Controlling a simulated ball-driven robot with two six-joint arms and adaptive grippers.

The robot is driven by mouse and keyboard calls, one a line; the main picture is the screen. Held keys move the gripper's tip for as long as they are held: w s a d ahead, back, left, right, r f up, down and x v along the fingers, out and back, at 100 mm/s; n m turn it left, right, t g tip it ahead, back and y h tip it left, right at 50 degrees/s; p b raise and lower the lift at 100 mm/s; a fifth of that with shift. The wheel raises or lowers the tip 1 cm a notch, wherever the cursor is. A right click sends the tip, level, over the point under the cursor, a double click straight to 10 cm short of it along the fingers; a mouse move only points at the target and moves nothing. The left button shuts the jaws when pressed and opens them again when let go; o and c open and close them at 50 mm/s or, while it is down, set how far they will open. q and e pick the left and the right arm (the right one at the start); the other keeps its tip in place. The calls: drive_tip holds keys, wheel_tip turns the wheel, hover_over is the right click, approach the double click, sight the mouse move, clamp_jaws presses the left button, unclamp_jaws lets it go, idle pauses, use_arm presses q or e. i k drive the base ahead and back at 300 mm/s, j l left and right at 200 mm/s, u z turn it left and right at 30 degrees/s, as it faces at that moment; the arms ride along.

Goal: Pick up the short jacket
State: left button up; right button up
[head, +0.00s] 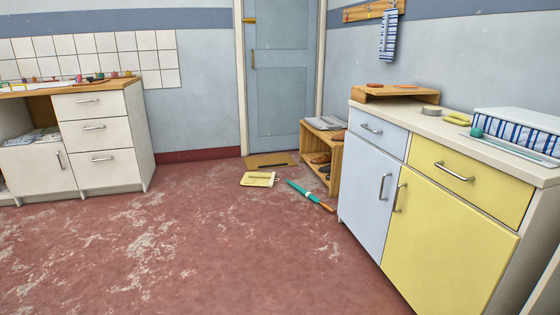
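I see nothing that I can clearly make out as a short jacket. A flat grey item (325,122) lies on top of the wooden shoe rack by the door; it is too small to tell what it is. A blue-and-white striped cloth (388,36) hangs from the wooden hook rail (366,11) on the right wall and looks like a towel. Neither of my grippers is in view.
A closed blue door (285,75) stands at the back. A yellow item (258,179) and a teal umbrella (308,195) lie on the floor before the shoe rack (335,168). Cabinets stand left (102,145) and right (450,225). The middle red floor (190,240) is clear.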

sight(327, 122)
drive_tip(key=i, duration=2.6)
drive_tip(key=i+j, duration=0.1)
drive_tip(key=i, duration=2.45)
drive_tip(key=i+z, duration=0.35)
drive_tip(key=i, duration=0.25)
